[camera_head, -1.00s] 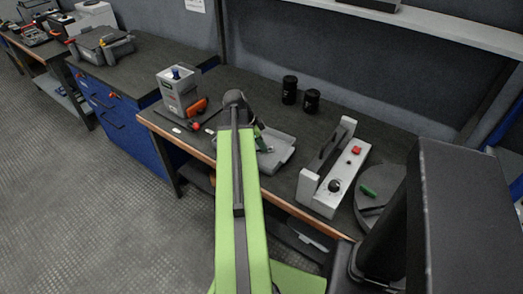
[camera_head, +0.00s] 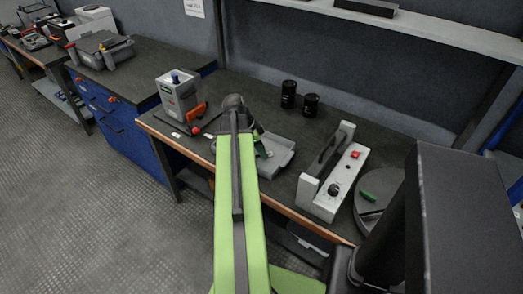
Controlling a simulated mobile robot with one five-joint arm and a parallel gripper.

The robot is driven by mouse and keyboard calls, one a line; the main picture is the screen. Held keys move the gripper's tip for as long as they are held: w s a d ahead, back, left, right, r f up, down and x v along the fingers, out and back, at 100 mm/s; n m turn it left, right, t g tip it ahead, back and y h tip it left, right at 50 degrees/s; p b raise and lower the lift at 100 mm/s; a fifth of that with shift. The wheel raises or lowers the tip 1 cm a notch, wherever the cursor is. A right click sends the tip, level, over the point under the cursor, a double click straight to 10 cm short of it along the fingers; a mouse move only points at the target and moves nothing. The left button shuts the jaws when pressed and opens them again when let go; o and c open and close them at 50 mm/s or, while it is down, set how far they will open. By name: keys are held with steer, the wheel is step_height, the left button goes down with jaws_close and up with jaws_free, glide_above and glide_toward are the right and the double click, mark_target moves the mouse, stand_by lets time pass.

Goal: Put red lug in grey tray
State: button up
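The grey tray (camera_head: 284,158) lies on the bench just right of my green arm, which covers its left part. A small green item (camera_head: 262,145) shows at the tray's left side. I cannot pick out the red lug for sure. A small red spot (camera_head: 195,131) lies on the bench left of my arm, by a thin dark rod. My arm reaches over the bench, and its far joint stands left of the tray. My gripper is mostly or wholly hidden behind the arm, so its fingers and anything in them cannot be made out.
A grey box (camera_head: 177,97) with an orange-red part stands on the left. Two black cylinders (camera_head: 289,94) stand behind the tray. A white fixture (camera_head: 327,200) with a red button (camera_head: 355,155) and a round grey plate (camera_head: 378,205) are on the right. A shelf (camera_head: 430,30) hangs above.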

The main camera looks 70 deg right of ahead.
steer(key=p+v, duration=1)
steer(key=v, duration=0.2)
steer(key=shift+p, duration=0.35)
steer(key=w+a+f+n+t, duration=0.1)
steer(key=w+a+n+t, duration=0.2)
steer(key=w+a+n, duration=2)
steer(key=w+a, duration=0.1)
steer(key=a, duration=0.8)
steer(key=w+a+n+y, duration=0.1)
steer(key=w+a+n, duration=0.2)
steer(key=a, duration=0.8)
steer(key=w+a+n+y, duration=0.1)
steer(key=w+a+n, duration=0.2)
steer(key=a, duration=0.8)
steer(key=shift+w+a+f+t, duration=0.25)
steer(key=shift+a+f+t, duration=0.05)
steer(key=shift+a+f, duration=0.1)
